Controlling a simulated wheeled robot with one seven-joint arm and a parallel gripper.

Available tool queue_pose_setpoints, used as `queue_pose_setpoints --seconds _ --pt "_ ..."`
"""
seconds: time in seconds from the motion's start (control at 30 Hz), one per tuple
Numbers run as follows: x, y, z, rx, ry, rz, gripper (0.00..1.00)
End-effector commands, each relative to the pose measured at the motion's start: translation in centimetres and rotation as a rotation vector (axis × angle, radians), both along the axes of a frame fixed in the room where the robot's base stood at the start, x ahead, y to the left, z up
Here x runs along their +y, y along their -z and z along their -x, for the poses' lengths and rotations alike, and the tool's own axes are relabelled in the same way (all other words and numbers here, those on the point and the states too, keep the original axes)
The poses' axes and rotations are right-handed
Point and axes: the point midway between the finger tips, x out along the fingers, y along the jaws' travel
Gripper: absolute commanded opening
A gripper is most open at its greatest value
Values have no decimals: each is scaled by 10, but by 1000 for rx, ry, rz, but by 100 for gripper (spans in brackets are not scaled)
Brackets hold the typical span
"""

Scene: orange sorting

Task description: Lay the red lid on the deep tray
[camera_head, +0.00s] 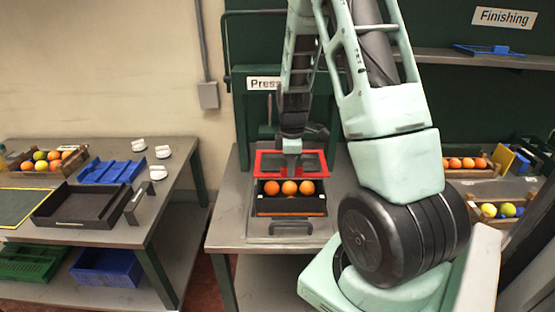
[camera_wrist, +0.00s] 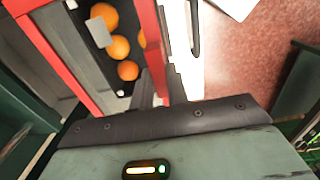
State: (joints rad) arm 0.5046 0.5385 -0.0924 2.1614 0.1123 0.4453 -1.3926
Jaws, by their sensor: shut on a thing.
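The red lid (camera_head: 310,153), a red-framed rectangle with a dark middle, is held by my gripper (camera_head: 291,160) at the press table. The jaws are shut on its frame. In the head view it appears just behind and above the deep tray (camera_head: 290,212), a dark box holding several oranges (camera_head: 290,187). In the wrist view the lid's red frame (camera_wrist: 68,62) crosses the picture, and oranges (camera_wrist: 117,47) show beyond it. My gripper (camera_wrist: 155,92) is at one red side. I cannot tell the exact gap between lid and tray.
A grey handle (camera_head: 291,228) is in front of the tray on the press table (camera_head: 235,222). The left table holds a blue tray (camera_head: 110,171), a black tray (camera_head: 85,206) and a crate of fruit (camera_head: 47,160). More fruit crates (camera_head: 470,163) stand at right.

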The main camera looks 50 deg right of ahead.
Motion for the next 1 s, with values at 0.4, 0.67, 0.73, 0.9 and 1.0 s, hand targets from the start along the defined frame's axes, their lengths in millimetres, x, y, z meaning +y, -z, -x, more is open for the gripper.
queue_pose_setpoints --seconds 0.4,0.67,0.73,0.9,1.0 --pt "0 31 0 1 0 -1 0" --pt "0 59 0 0 1 0 0" --pt "0 64 0 0 1 0 0" --pt "0 67 0 -1 0 1 0" --pt "0 67 0 -1 0 1 0"
